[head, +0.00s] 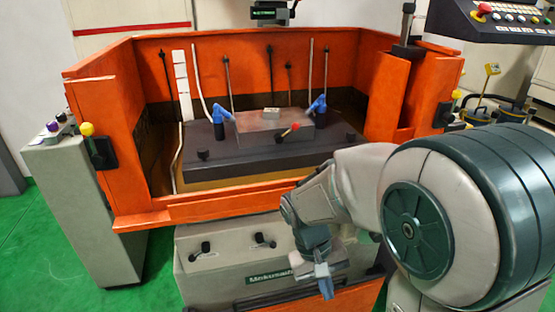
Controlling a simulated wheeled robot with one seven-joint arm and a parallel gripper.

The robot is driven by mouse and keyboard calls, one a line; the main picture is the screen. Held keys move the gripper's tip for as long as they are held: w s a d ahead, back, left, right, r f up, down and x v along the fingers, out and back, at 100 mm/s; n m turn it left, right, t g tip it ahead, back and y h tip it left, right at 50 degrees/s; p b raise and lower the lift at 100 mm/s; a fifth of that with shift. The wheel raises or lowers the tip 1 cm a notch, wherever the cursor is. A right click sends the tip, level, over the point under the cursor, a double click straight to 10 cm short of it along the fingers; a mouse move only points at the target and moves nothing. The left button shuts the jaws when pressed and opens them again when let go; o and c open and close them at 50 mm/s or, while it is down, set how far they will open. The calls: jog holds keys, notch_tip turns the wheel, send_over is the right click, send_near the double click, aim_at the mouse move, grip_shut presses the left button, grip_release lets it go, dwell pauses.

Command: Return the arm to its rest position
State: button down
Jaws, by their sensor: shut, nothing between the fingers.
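My arm comes in from the right and folds in front of the orange machine tank (220,212). My gripper (324,284) hangs pointing down, below the tank's front edge and in front of the grey machine base (215,265). Its fingers look closed and I see nothing held in them. The gripper is outside the tank and apart from the workpiece inside. My upper arm hides the right front part of the tank and base.
Inside the tank, a dark table (230,155) bears a grey block (262,128) between two blue nozzles. A control panel (505,22) overhangs at the upper right. A grey cabinet (85,205) stands left. Green floor (35,260) is free at the lower left.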

jog(key=s+d+r+m+t+y+p, duration=0.1)
jog(key=s+d+r+t, duration=0.1)
jog(key=r, duration=0.4)
jog(key=s+d+r+m+t+y+p, duration=0.1)
jog(key=s+d+r+t+y+p, duration=0.1)
jog(key=r, duration=0.3)
jog(key=shift+s+d+r+t, duration=0.3)
jog(key=shift+s+r+t, duration=0.1)
jog(key=shift+s+t, duration=0.25)
jog(key=shift+w, duration=0.1)
